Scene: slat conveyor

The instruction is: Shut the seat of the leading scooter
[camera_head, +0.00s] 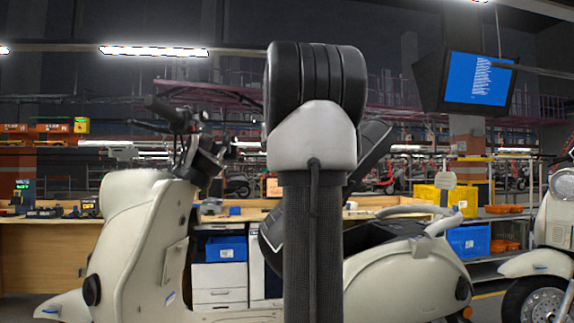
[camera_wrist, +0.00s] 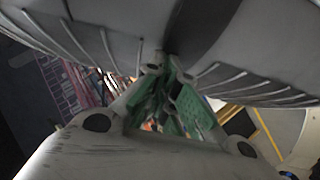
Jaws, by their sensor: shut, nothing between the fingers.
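The leading scooter (camera_head: 395,275) is cream-coloured and stands side-on, facing left. Its dark seat (camera_head: 371,150) appears raised and tilted, with its upper end to the right of my arm. A lower dark part shows left of the arm, and the middle is hidden behind it. A black area lies below on the scooter's body. My gripper (camera_wrist: 163,80), with green finger parts, is shut and empty in the wrist view. A large grey, ribbed surface with a dark central strip, likely the seat (camera_wrist: 80,30), is very close to the fingertips; contact is unclear. The arm hides the gripper in the head view.
A second cream scooter (camera_head: 556,225) stands at the right edge behind the first. A wooden workbench (camera_head: 40,255) with drawers runs behind. A yellow crate (camera_head: 428,195) and a blue bin (camera_head: 468,240) stand on the right. A monitor (camera_head: 480,80) hangs above.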

